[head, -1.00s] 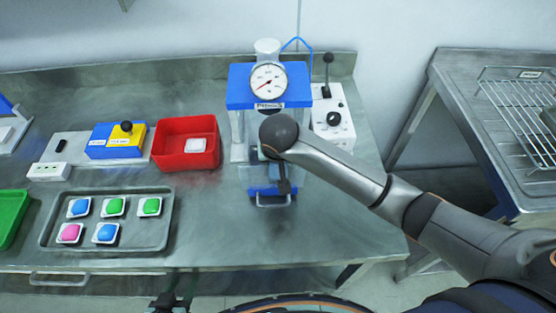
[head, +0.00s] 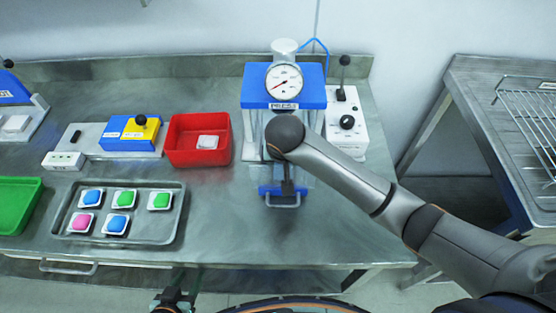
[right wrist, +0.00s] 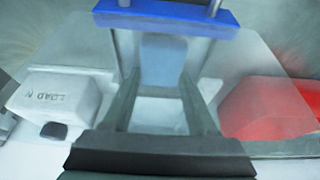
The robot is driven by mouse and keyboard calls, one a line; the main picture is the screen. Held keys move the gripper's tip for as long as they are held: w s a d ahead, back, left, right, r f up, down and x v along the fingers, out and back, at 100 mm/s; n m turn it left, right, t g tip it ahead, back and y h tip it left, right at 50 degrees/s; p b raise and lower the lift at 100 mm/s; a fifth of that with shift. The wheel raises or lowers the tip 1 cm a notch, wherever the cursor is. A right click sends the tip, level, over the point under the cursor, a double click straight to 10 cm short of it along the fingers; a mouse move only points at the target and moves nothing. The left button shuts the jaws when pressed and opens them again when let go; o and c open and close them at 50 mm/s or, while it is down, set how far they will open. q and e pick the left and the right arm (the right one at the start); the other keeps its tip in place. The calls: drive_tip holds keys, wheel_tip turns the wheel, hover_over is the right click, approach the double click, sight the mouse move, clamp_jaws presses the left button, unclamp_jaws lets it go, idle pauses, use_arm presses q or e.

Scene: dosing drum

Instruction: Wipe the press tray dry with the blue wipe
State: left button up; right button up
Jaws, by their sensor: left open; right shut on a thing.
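The press (head: 283,90), with a blue top and a round gauge, stands at the back of the bench. Its blue tray front (head: 283,190) with a metal handle shows low in front; my right arm hides much of the tray. In the right wrist view the blue front (right wrist: 165,14) lies across the top. My right gripper (right wrist: 163,88) is shut on a pale blue-grey thing, apparently the blue wipe (right wrist: 163,58), over the pale tray floor (right wrist: 160,112). I cannot tell whether it touches the floor. My left gripper (head: 174,299) is open at the bottom edge, away from the press.
A red bin (head: 198,153) with a white piece stands left of the press. A white control box (head: 347,145) with a lever stands right. A grey tray (head: 120,233) holds several coloured pads at the front left. A wire rack (head: 530,120) sits on the right-hand table.

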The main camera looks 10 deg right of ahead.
drive_tip(key=shift+s+d, duration=0.2)
drive_tip(key=shift+d, duration=0.8)
drive_tip(key=shift+w+a+f, duration=0.1)
drive_tip(key=shift+w+a, duration=0.05)
drive_tip(key=shift+a, duration=0.8)
drive_tip(key=shift+w+a+f, duration=0.1)
drive_tip(key=shift+w+a, duration=0.05)
drive_tip(key=shift+a, duration=0.8)
drive_tip(key=shift+s+d, duration=0.2)
drive_tip(key=shift+d, duration=0.75)
drive_tip(key=shift+s+d, duration=0.2)
drive_tip(key=shift+d, duration=0.75)
drive_tip(key=shift+w+a+r, duration=0.15)
drive_tip(key=shift+w+a, duration=0.1)
drive_tip(key=shift+a, duration=0.75)
drive_tip(key=shift+w+a+r, duration=0.1)
drive_tip(key=shift+w+a, duration=0.15)
drive_tip(key=shift+a, duration=0.7)
drive_tip(key=shift+s+d+r, duration=0.15)
drive_tip(key=shift+d+r, duration=0.55)
drive_tip(key=shift+d, duration=0.2)
wheel_tip(320, 180, up, 16)
drive_tip(key=w, duration=0.2)
drive_tip(key=shift+d, duration=0.2)
